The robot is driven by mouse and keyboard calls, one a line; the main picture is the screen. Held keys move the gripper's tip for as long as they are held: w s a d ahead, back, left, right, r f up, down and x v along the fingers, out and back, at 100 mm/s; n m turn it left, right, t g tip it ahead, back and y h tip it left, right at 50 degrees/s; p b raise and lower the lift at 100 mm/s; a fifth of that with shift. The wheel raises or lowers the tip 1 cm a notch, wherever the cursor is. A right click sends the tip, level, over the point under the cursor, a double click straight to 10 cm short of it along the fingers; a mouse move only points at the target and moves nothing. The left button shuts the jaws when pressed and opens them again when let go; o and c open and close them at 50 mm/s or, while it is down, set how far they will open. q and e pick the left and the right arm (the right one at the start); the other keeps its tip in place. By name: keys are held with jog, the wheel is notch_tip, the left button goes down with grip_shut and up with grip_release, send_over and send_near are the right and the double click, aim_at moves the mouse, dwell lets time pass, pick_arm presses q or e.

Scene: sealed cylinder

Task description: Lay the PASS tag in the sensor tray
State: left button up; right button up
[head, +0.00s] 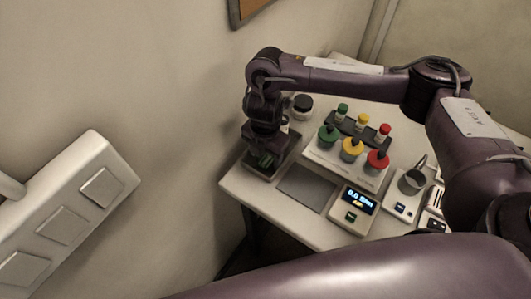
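My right gripper (262,158) points down at the left end of the white table, low over a dark shallow tray (287,163), which looks like the sensor tray. A small green piece shows at the fingertips; it may be the PASS tag, but its lettering is too small to read. I cannot tell whether the fingers grip it or it rests in the tray. The gripper and wrist hide much of the tray. My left gripper is not in view.
A grey mat (307,188) lies right of the tray. A dark-lidded jar (302,106) stands behind. A white switch panel (66,222) is at left.

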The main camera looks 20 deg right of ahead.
aim_at(265, 160)
notch_tip(265, 160, up, 12)
jog(key=shift+r+p, duration=0.2)
jog(key=shift+p, duration=0.15)
dwell(0.5)
dwell(0.5)
